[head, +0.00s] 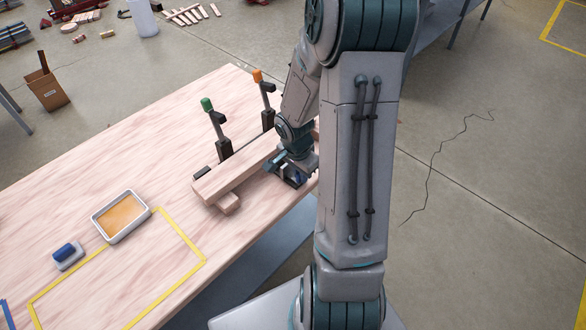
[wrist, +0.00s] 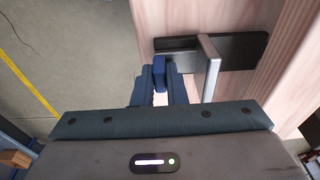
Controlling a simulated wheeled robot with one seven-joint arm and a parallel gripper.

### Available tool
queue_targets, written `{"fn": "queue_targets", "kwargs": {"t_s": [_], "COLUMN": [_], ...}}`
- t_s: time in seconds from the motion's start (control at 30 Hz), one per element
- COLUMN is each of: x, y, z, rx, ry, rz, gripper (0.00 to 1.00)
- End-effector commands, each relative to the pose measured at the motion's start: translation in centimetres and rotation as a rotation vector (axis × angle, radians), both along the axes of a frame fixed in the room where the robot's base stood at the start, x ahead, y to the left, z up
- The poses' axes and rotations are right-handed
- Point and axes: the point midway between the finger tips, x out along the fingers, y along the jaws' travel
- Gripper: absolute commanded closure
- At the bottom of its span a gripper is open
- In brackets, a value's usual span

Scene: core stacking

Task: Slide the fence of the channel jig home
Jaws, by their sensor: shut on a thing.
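The channel jig's long wooden beam (head: 235,172) lies at the table's right side, beside two upright clamps with a green knob (head: 206,104) and an orange knob (head: 257,75). My gripper (head: 291,178) is low beside the beam's right end, partly hidden by my arm. In the wrist view, my gripper (wrist: 160,88) is shut on a small blue piece (wrist: 160,72), which looks like the fence's handle. A dark flat bar (wrist: 240,50) and a grey upright plate (wrist: 208,68) are just right of the fingers. I cannot tell which part is the fence's body.
A short wood block (head: 229,203) shows under the beam's near end. A white tray (head: 121,216) with an orange inside and a blue-topped block (head: 66,255) stand at the left, near a yellow tape outline (head: 185,237). The table's front edge is close to my gripper.

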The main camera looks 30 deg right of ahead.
Motion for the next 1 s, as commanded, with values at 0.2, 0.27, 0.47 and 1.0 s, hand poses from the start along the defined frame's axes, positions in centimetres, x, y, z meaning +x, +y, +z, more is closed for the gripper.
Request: {"fn": "queue_targets", "kwargs": {"t_s": [0.2,0.27,0.47,1.0], "x": [0.0,0.1,0.7,2.2], "y": [0.0,0.0,0.2,0.8], "z": [0.0,0.0,0.0,0.0], "rx": [0.0,0.0,-0.001,0.0], "ry": [0.0,0.0,-0.001,-0.002], "rz": [0.0,0.0,-0.001,0.0], "gripper": [1.0,1.0,1.0,1.0]}}
